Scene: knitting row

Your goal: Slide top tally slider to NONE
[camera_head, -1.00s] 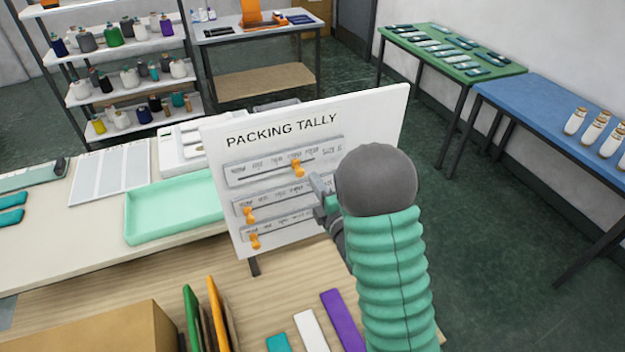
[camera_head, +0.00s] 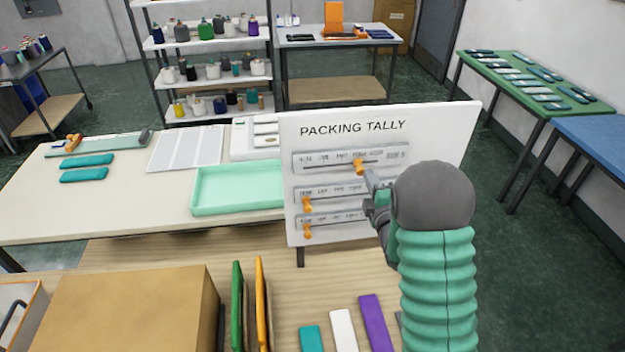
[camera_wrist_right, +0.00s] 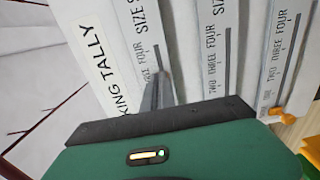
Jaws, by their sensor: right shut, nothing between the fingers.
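The white PACKING TALLY board (camera_head: 465,125) stands upright on the wooden bench. Its top slider (camera_head: 358,167) has an orange knob right of the middle of its track, around THREE. The middle knob (camera_head: 307,204) and bottom knob (camera_head: 307,231) are at the left ends of their tracks, near NONE. My right gripper (camera_head: 369,181) is shut and empty, its tips just right of and below the top knob; contact cannot be told. In the right wrist view the shut fingers (camera_wrist_right: 157,92) point at the top row, and the top knob is hidden. My left gripper is not in view.
A mint tray (camera_head: 238,210) lies left of the board. A cardboard box (camera_head: 125,310), green and orange upright panels (camera_head: 261,300) and several flat coloured strips (camera_head: 375,322) are in front. The space directly before the board's left half is clear.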

